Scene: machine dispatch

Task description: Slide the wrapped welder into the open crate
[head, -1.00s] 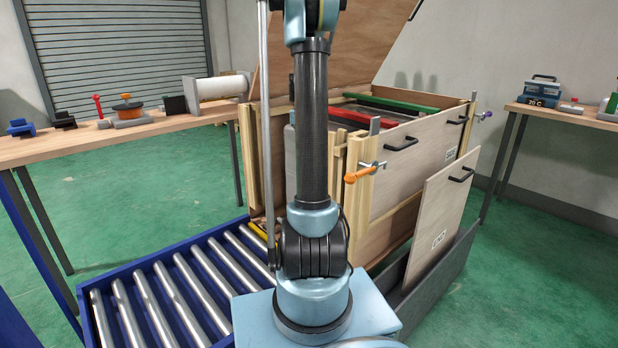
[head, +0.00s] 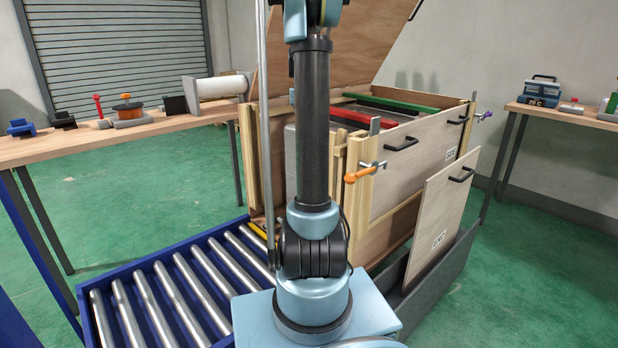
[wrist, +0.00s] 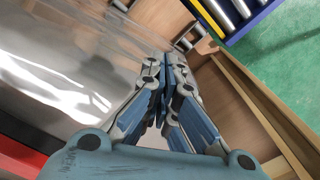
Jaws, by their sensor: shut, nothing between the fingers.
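The wrapped welder (wrist: 60,72) is a large grey body in shiny clear film, filling the left of the wrist view. In the head view a pale grey part of it (head: 290,150) shows beside my arm at the crate's near end. The open crate (head: 398,178) is wooden, its lid raised. The welder is at least partly between the crate walls; how deep it sits is hidden. My gripper (wrist: 170,62) is shut and empty beside the film, between the welder and a wooden crate edge; contact cannot be told. In the head view my arm hides it.
A red bar (head: 350,117) and a green bar (head: 390,102) lie across the crate. An orange-handled clamp (head: 364,173) sticks out at its near corner. A panel marked END (head: 440,215) stands in a grey holder. A blue roller conveyor (head: 150,290) lies left.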

